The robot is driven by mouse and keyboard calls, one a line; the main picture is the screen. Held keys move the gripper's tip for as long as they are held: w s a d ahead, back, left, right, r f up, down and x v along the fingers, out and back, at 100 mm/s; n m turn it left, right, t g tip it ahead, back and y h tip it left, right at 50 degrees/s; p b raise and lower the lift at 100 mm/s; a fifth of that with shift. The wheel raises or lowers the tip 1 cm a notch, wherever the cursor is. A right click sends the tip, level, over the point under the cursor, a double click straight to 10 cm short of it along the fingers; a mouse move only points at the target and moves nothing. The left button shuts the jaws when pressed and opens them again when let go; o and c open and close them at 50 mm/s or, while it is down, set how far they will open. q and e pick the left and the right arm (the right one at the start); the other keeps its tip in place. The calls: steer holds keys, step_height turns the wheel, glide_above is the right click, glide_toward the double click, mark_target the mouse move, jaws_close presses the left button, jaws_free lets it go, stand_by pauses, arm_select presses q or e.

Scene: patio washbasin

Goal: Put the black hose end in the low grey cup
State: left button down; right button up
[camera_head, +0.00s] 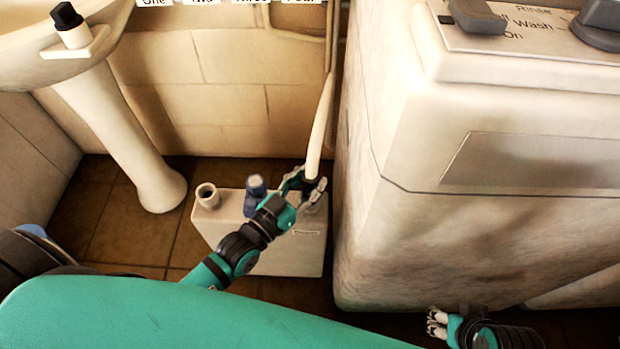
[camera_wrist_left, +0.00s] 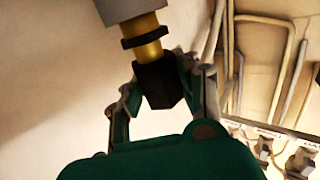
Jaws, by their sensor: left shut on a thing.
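My left gripper (camera_head: 305,187) is at the lower end of a pale hose (camera_head: 320,125), over the right end of a low pale box. In the left wrist view the gripper (camera_wrist_left: 163,98) is shut on the black hose end (camera_wrist_left: 158,82), which sits below a brass-coloured collar and a grey hose part. A light grey round cup (camera_head: 208,195) stands at the box's left end and a blue one (camera_head: 255,184) in the middle. Something greyish under the gripper is mostly hidden. My right gripper (camera_head: 437,322) is low at the right, apparently empty.
The pale box (camera_head: 285,258) stands on brown tiles against a washing machine (camera_head: 430,230) at the right. A washbasin pedestal (camera_head: 135,140) is at the left, with a black-topped object (camera_head: 68,22) on the basin. Pipes run up the wall behind.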

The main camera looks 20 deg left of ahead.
steer(key=shift+s+d+g, duration=0.15)
steer(key=shift+s+g, duration=0.15)
steer(key=shift+s, duration=0.1)
arm_select(q)
steer(key=shift+p, duration=0.4)
arm_select(e)
steer(key=shift+w+r, duration=0.1)
steer(key=shift+r, duration=0.25)
arm_select(q)
steer(key=shift+f+b, duration=0.4)
steer(key=shift+f, duration=0.2)
arm_select(e)
steer(key=shift+w+a+t, duration=0.15)
steer(key=shift+w+t, duration=0.15)
steer(key=shift+w, duration=0.25)
steer(key=shift+w+a+t, duration=0.15)
steer(key=shift+w+t, duration=0.15)
steer(key=shift+w, duration=0.2)
arm_select(q)
steer(key=c, duration=1.2)
jaws_free()
arm_select(e)
steer(key=shift+s, duration=0.1)
